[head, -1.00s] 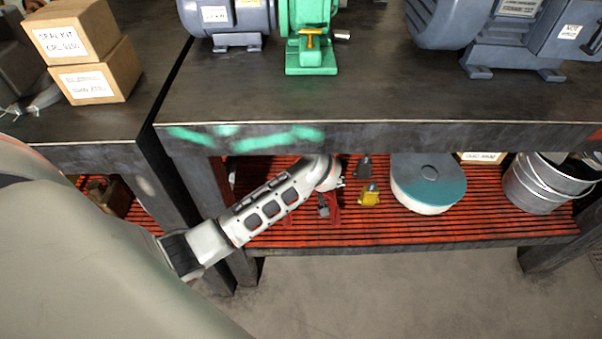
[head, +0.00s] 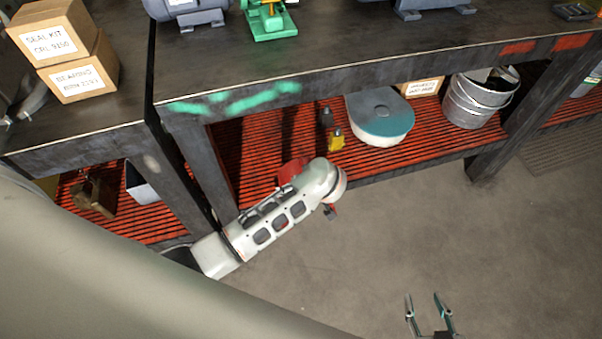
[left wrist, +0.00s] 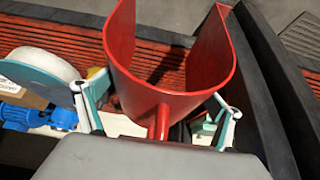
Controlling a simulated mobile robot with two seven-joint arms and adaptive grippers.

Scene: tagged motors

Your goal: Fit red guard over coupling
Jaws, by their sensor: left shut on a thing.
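The red guard (left wrist: 168,75), a U-shaped curved sheet with a short handle, fills the middle of the left wrist view. My left gripper (left wrist: 160,118) is shut on it at the handle. In the head view a bit of the guard (head: 291,171) shows behind my left arm, near the front of the lower shelf; the left fingers are hidden there. The green pump (head: 268,20) and a grey-blue motor (head: 187,9) stand on the bench at the top edge; I cannot make out the coupling. My right gripper (head: 425,298) is open and empty over the floor.
The bench's front edge (head: 400,74) lies above the red slatted lower shelf (head: 250,150). The shelf holds a white and teal disc (head: 379,117), a yellow item (head: 336,140) and a metal bucket (head: 480,98). Cartons (head: 75,80) stand on the left bench. The floor in front is clear.

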